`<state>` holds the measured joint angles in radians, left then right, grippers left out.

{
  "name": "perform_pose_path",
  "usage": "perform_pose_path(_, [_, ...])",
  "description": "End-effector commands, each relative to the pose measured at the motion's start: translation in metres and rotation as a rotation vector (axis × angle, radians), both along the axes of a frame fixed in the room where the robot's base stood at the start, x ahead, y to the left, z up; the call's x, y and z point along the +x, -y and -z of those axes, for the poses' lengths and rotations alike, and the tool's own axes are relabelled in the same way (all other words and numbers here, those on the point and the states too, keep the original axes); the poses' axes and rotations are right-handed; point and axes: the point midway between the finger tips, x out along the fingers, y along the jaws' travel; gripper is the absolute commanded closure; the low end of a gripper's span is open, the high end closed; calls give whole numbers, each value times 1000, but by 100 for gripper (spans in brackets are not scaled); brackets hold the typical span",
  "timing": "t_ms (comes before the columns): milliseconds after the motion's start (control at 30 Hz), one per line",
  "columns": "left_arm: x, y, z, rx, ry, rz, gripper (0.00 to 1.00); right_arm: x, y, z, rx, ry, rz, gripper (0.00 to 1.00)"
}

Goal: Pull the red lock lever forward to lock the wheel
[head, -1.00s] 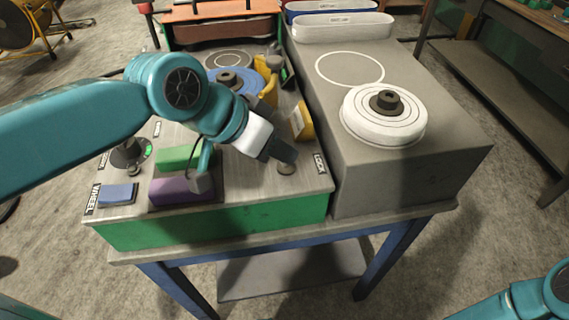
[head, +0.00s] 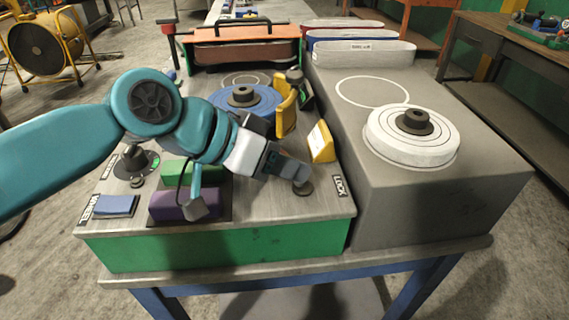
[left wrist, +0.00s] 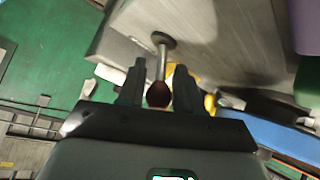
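The lock lever stands at the front right of the machine top, beside the LOCK label (head: 340,187). In the head view its round base (head: 303,188) shows, while my left gripper (head: 298,172) covers its upper part. In the left wrist view its metal rod (left wrist: 162,60) ends in a dark red knob (left wrist: 158,95) between the two fingers of my left gripper (left wrist: 158,85). The fingers are apart, one on each side of the knob, with no clear grip on it. A blue wheel (head: 262,101) lies on the machine behind the gripper. My right gripper is out of view.
A yellow block (head: 321,142) and a yellow guard (head: 285,115) stand close behind the gripper. Green (head: 190,171) and purple (head: 185,205) blocks lie to its left. A white wheel (head: 412,150) lies on the grey bench (head: 480,145) at right.

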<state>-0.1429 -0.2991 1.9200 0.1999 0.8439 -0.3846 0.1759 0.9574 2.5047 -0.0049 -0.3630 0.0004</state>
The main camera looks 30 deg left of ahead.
Motion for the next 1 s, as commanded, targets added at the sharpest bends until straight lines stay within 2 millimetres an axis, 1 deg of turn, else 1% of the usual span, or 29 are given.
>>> perform_pose_path(33, [1, -1, -3, -2, 10, -6, 50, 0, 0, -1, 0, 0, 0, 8])
perform_pose_path(67, [1, -1, -3, -2, 8, -5, 49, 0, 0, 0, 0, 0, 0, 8])
perform_pose_path(467, [0, -1, -1, 0, 1, -1, 49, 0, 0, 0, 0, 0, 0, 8])
perform_pose_path(567, [-4, -4, -5, 0, 1, -1, 49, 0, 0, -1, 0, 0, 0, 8])
perform_pose_path(667, [-13, -12, -17, -1, 4, -3, 49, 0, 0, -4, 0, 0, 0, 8])
perform_pose_path(733, [-23, -20, -28, -1, 6, -6, 49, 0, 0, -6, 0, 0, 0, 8])
perform_pose_path(1000, [-67, -55, -74, -1, 7, -8, 49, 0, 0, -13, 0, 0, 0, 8])
